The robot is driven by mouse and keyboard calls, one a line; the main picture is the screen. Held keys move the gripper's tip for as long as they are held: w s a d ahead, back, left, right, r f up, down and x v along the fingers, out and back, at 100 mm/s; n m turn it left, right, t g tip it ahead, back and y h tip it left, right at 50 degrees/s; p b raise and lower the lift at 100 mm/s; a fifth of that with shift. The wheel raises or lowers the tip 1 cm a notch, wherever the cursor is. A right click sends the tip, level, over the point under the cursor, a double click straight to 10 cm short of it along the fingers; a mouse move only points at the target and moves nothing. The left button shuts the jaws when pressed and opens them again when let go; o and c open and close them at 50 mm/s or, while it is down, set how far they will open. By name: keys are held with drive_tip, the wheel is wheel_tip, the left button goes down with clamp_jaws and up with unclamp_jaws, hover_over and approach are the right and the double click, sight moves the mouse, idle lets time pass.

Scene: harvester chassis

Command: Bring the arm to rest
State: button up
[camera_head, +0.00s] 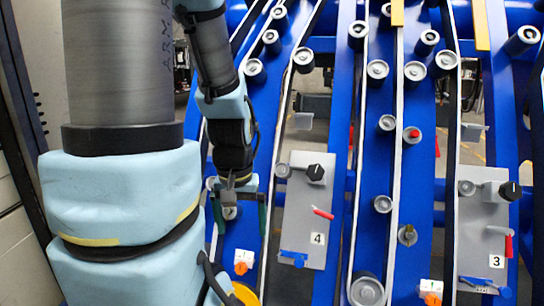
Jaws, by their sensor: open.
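My arm fills the left of the head view, with pale blue covers on its links. It reaches up and then folds down to my gripper (238,208), which points downward. The gripper's two dark green fingers stand apart, one on each side of a small grey roller on the blue chassis. The gripper appears empty. I cannot tell from this single view whether the fingers touch anything or how far they are from the chassis behind.
Blue chassis beams (408,130) with several grey rollers and belts stand ahead. Grey plate 4 (306,211), with a black knob (316,173) and red lever (323,213), is right of my gripper. Plate 3 (481,230) is at far right. A grey panel borders the left.

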wheel_tip(320, 180, up, 19)
drive_tip(key=p, duration=1.7)
drive_tip(key=shift+f, duration=0.1)
idle(0.5)
